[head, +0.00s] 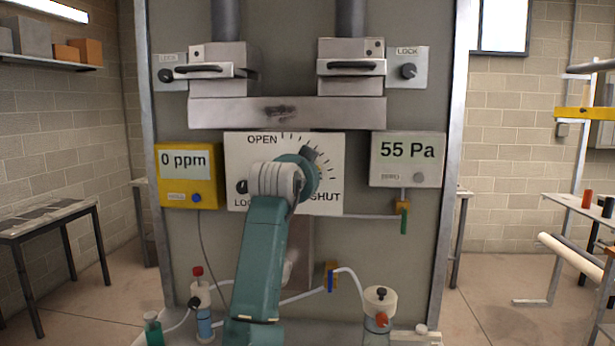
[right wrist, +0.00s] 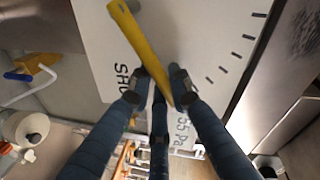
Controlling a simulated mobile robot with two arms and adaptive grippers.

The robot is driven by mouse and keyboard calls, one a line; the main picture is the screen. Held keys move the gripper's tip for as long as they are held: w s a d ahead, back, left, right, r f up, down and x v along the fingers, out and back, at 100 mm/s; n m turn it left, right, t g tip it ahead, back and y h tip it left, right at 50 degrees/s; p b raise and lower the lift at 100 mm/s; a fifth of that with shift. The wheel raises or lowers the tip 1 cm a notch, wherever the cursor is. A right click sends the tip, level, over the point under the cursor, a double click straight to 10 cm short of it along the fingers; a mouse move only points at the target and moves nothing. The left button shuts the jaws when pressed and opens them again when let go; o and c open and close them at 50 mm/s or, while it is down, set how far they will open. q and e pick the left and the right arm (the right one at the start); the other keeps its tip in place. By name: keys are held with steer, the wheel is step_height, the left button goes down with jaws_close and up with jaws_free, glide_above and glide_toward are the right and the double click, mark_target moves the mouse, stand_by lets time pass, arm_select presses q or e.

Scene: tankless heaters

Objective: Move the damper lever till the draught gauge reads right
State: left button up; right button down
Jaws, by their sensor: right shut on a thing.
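The draught gauge (head: 407,160) on the right of the panel reads 55 Pa. The white damper plate (head: 236,160) in the middle carries the words OPEN and SHUT and an arc of tick marks. My right arm covers much of it in the head view. In the right wrist view the yellow damper lever (right wrist: 136,36) crosses the plate near the word SHUT. My right gripper (right wrist: 160,88) is shut on the lever near its lower end. The lever is hidden in the head view. My left gripper is not in view.
A yellow meter (head: 187,195) left of the plate reads 0 ppm. Two metal boxes with handles and LOCK knobs (head: 408,72) sit above. Bottles and tubing stand below, including a white-topped container (head: 380,302). A green-handled valve (head: 403,218) hangs under the gauge.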

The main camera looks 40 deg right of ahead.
stand_by(0.4)
steer(key=c, duration=1.6)
jaws_free()
steer(key=v, duration=1.2)
